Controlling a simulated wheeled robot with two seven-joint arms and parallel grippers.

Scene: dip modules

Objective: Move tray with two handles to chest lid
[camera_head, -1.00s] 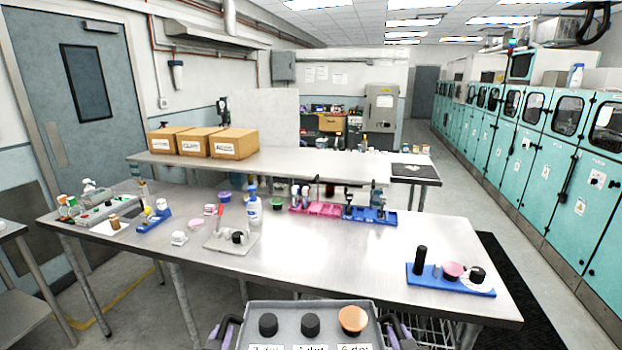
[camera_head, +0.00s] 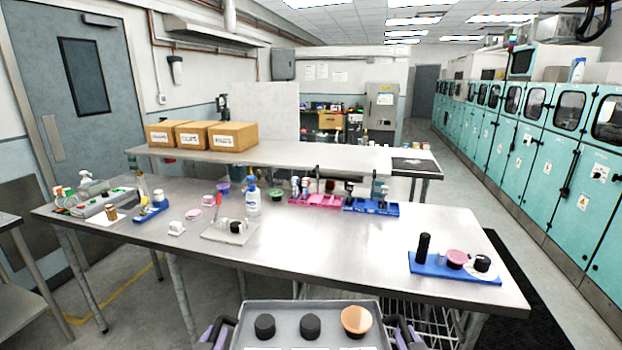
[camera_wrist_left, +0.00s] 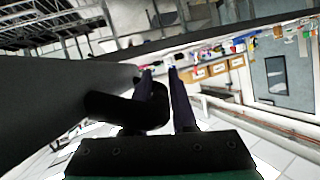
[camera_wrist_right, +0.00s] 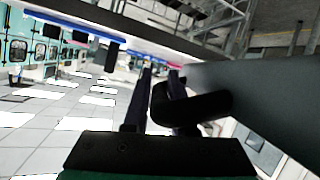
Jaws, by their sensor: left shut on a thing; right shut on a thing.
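A grey tray (camera_head: 284,335) with two dark handles is at the bottom middle of the head view, in front of the near table edge. It carries two black round pieces (camera_head: 265,326) and one orange-brown piece (camera_head: 356,320). My left gripper (camera_head: 219,335) is shut on the left handle, which also shows in the left wrist view (camera_wrist_left: 150,105). My right gripper (camera_head: 404,335) is shut on the right handle, seen in the right wrist view (camera_wrist_right: 190,105). The tray's lower part is cut off by the frame. I cannot make out a chest lid.
A steel table (camera_head: 330,240) lies ahead, with a blue rack (camera_head: 455,268) at its right and a white bottle (camera_head: 252,197), pink tray (camera_head: 316,201) and other items further back. The table's front middle is clear. Teal cabinets (camera_head: 540,150) line the right wall.

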